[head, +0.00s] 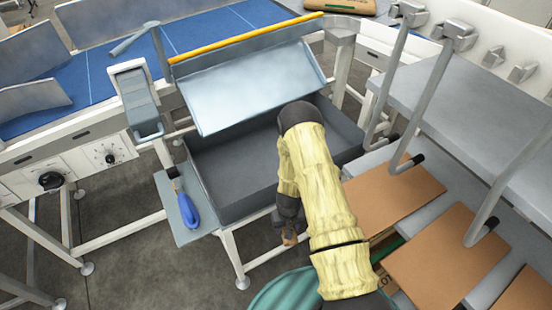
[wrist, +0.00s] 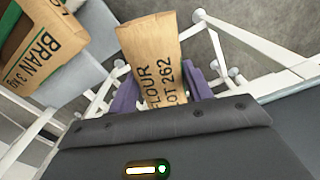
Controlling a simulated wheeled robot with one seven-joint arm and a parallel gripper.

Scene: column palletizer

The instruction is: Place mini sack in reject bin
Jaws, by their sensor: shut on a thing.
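The mini sack (wrist: 152,48) is tan paper printed "FLOUR LOT 262". In the wrist view it stands between the purple fingers of my gripper (wrist: 162,88), which is shut on it. In the head view a small part of the sack (head: 290,239) shows below my dark wrist, mostly hidden by my arm. The reject bin appears to be the open dark grey bin (head: 225,165) in the middle, with a tilted pale metal panel (head: 250,85) above its back. My gripper is outside the bin, beyond its front edge and below its rim.
A blue conveyor (head: 85,80) with a yellow bar (head: 245,38) runs behind the bin. A small shelf with a blue-handled tool (head: 187,208) is at the bin's left. Cardboard sheets (head: 395,200) lie on the right rack. A bran sack (wrist: 42,50) shows in the wrist view.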

